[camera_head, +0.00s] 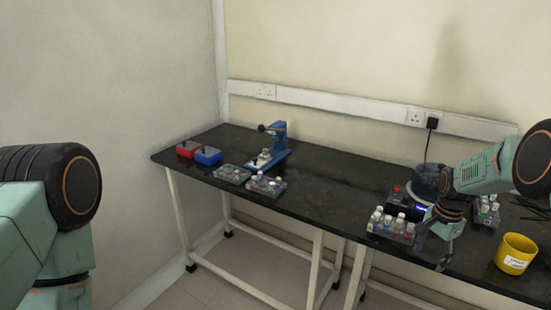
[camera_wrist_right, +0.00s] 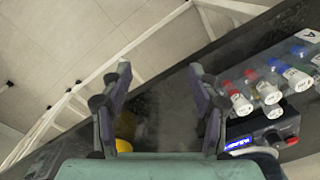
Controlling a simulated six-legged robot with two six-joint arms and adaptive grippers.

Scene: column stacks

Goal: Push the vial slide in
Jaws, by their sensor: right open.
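A blue press-like device (camera_head: 276,146) with a dark knob stands at the back of the black table. A small pale part (camera_head: 263,158) sits at its front base; it is too small to tell whether this is the vial slide or how far in it is. My right gripper (camera_head: 442,254) is open and empty, pointing down near the table's front edge, far to the right of the blue device. In the right wrist view its two fingers (camera_wrist_right: 160,82) stand apart with nothing between them. My left gripper is out of view.
A vial rack (camera_head: 390,228) stands just left of my right gripper, and a yellow cup (camera_head: 514,253) to its right. A dark instrument with a blue display (camera_head: 411,204) is behind. Two grey trays (camera_head: 250,180), a red box (camera_head: 188,148) and a blue box (camera_head: 208,156) are left. The middle tabletop is clear.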

